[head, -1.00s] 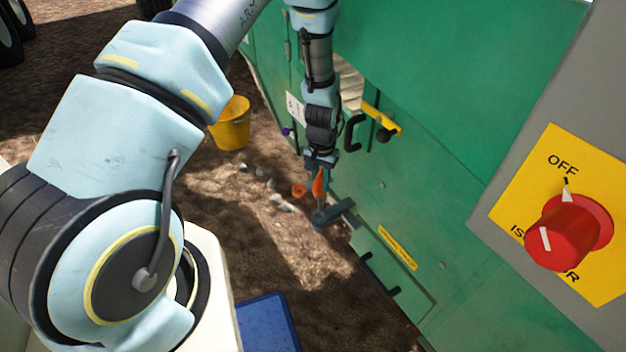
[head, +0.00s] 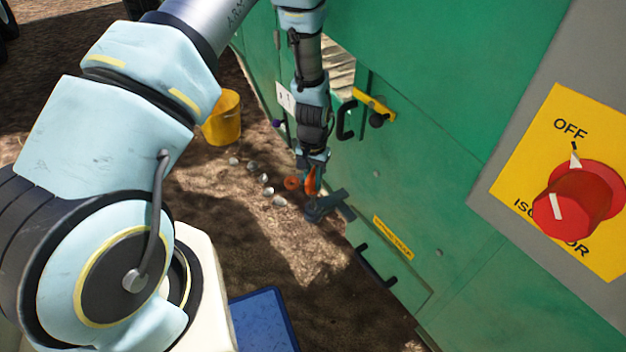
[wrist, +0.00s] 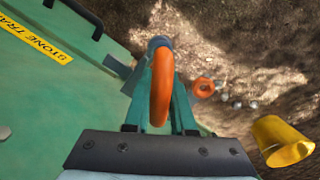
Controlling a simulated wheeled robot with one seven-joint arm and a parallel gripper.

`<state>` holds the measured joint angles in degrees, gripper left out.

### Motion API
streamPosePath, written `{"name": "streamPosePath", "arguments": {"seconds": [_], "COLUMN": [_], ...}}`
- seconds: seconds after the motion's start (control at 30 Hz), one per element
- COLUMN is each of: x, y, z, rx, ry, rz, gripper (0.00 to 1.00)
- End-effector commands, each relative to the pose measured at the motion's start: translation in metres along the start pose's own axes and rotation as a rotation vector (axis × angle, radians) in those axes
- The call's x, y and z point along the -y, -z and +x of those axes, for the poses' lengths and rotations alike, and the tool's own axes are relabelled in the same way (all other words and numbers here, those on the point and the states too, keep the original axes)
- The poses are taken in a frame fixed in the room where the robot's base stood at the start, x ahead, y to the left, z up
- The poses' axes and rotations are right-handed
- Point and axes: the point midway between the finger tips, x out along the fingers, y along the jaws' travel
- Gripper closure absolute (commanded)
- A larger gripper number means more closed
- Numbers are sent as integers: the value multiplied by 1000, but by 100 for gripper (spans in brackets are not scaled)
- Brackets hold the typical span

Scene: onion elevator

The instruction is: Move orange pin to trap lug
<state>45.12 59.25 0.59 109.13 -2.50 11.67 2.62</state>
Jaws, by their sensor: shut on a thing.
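My gripper (wrist: 160,105) is shut on the orange pin (wrist: 160,88), with its orange loop between the two green fingers. In the head view the gripper (head: 312,160) holds the pin (head: 311,180) beside the green machine wall. The dark grey-blue trap lug (head: 328,205) juts from the wall low down, just below the pin. In the wrist view the lug (wrist: 158,44) shows just beyond the loop. The pin's lower end is hidden in the wrist view, and I cannot tell whether it is in the lug or only above it.
A yellow bucket (head: 222,118) stands on the ground to the left. An orange ring (head: 292,183) and several pale lumps (head: 265,190) lie on the dirt. A blue tray (head: 262,318), a yellow handle (head: 375,105) and a red isolator knob (head: 575,205) are also in view.

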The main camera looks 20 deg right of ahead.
Motion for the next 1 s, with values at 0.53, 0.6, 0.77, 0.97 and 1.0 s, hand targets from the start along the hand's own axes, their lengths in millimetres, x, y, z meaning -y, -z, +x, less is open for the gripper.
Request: {"name": "streamPosePath", "arguments": {"seconds": [0.53,0.6,0.77,0.97,1.0], "x": [0,0,0,0,0], "y": [0,1,1,0,0], "z": [22,24,31,38,40], "rx": [-1,-1,-1,-1,-1], "ry": [0,0,0,0,0], "rz": [0,0,0,0,0], "gripper": [100,100,100,100,100]}}
